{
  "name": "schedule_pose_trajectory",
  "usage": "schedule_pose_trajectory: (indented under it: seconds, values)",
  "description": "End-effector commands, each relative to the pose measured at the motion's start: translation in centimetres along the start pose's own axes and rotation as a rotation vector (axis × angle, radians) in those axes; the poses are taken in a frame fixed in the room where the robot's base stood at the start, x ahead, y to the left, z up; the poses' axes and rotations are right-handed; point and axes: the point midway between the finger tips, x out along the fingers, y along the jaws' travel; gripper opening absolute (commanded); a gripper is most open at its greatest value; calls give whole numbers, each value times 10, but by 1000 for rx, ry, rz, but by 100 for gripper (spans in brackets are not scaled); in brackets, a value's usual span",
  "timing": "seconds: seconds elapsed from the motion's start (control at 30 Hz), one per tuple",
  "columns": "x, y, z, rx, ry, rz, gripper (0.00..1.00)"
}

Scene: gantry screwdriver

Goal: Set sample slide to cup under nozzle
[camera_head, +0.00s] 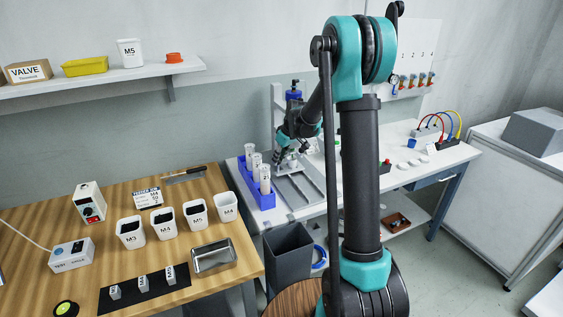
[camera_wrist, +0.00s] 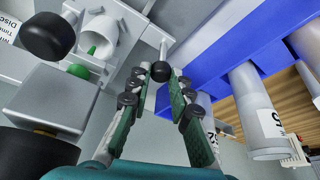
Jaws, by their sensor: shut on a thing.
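My gripper (camera_head: 279,157) is at the white slide device on the white bench, partly hidden by its own links in the head view. In the wrist view my gripper (camera_wrist: 162,76) is shut on a small black knob (camera_wrist: 162,71) at the end of a pale rod; this looks like the slide's handle. A white cup-like cylinder (camera_wrist: 97,35) with a green tip at its opening is at the upper left of the wrist view. I cannot tell whether that tip is the nozzle or how it lines up with the cup. The slide's position marks are not readable.
A blue rack (camera_head: 261,197) with white cups (camera_head: 265,180) stands left of the device; it also fills the wrist view's right (camera_wrist: 225,50). A dark bin (camera_head: 288,255) stands below. The wooden table (camera_head: 215,285) holds labelled containers.

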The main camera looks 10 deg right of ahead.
Motion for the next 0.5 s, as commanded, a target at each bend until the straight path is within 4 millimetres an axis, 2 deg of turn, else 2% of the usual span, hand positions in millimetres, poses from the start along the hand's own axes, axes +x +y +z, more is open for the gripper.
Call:
schedule_pose_trajectory:
  seconds: [0.2,0.23,0.37,0.5]
  values:
    - [0,3,-4,-1,10,6,0]
    - [0,3,-5,-1,10,7,23]
    - [0,2,-4,-1,9,6,39]
    - [0,2,-3,-1,7,5,40]
